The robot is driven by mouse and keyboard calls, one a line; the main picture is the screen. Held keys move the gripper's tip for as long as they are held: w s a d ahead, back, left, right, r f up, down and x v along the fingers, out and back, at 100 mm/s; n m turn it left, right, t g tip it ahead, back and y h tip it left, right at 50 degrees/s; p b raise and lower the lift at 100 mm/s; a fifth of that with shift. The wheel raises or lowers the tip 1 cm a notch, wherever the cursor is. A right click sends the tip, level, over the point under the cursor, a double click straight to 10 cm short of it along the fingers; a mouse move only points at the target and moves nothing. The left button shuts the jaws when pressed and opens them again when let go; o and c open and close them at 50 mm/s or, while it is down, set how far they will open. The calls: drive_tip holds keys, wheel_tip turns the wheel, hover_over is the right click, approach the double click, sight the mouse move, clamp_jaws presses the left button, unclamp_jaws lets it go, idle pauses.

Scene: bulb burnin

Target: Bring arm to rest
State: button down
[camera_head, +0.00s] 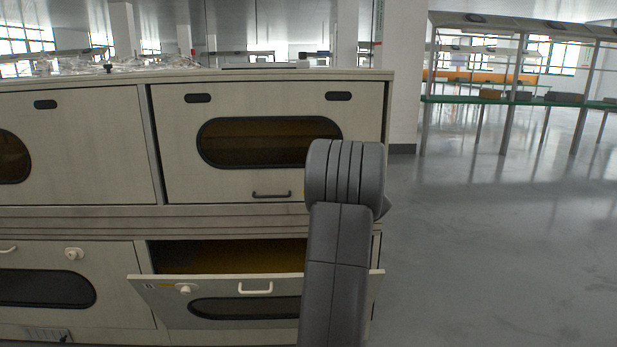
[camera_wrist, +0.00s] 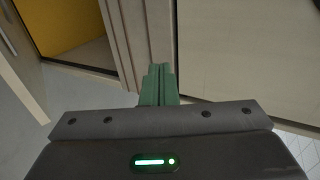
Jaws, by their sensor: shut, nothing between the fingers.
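My gripper (camera_wrist: 159,84) shows in the wrist view with its green fingers together and nothing between them. It is in front of the beige cabinet (camera_head: 225,221), near the frame beside an opening with a yellow inside. In the head view my grey arm rises in front of the cabinet's right part and hides some of it; the gripper itself is hidden there. The lower right flap door (camera_head: 240,288) of the cabinet is tilted open, with a white handle and a dark oval window. My fingers hold no part of it.
The upper right door (camera_head: 225,185) and the lower left door (camera_head: 40,265) are shut. Clear wrapping lies on the cabinet top. A white pillar (camera_head: 402,80) stands behind. Shelving with a green-edged top (camera_head: 520,102) stands at the far right. The grey floor (camera_head: 480,240) to the right is clear.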

drive_tip(key=s+r+g+p, duration=0.3)
drive_tip(key=s+r+p, duration=0.5)
drive_tip(key=s+r, duration=0.2)
drive_tip(key=s+d+r+g+p, duration=0.1)
drive_tip(key=s+r+g+p, duration=0.2)
drive_tip(key=s+r+p, duration=0.6)
drive_tip(key=s+r, duration=0.1)
drive_tip(key=s, duration=0.5)
drive_tip(key=shift+s+d+r, duration=0.15)
drive_tip(key=shift+s+r, duration=0.05)
drive_tip(key=shift+r, duration=0.2)
